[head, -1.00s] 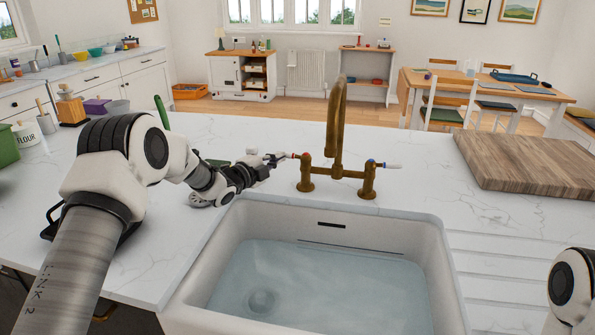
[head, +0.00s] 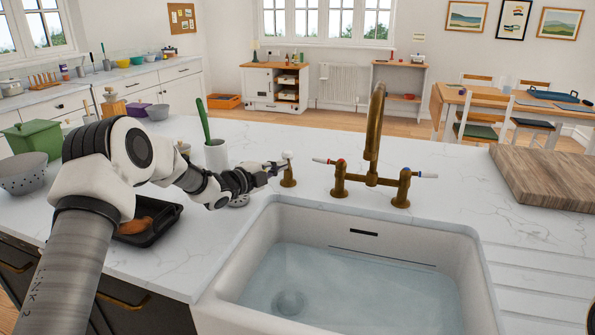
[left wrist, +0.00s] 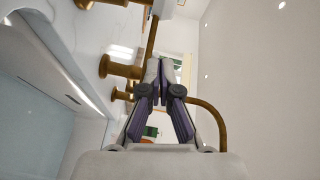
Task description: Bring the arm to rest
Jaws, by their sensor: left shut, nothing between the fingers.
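My left arm (head: 98,185) reaches in from the left over the white counter. Its gripper (head: 283,166) is shut and empty, beside a short brass post with a white top (head: 288,178); I cannot tell whether they touch. The brass tap (head: 372,140) stands to the right of the gripper, and its red-marked lever (head: 325,161) is apart from the fingertips. In the left wrist view the two dark fingers (left wrist: 161,68) meet at their tips, with brass tap parts (left wrist: 120,68) to their left. My right gripper is out of view.
A white sink (head: 465,265) holding water lies in front of the tap. A black tray (head: 165,232), a white pot with a green handle (head: 216,154) and a green box (head: 35,137) are near my left arm. A wooden board (head: 545,178) lies at the right.

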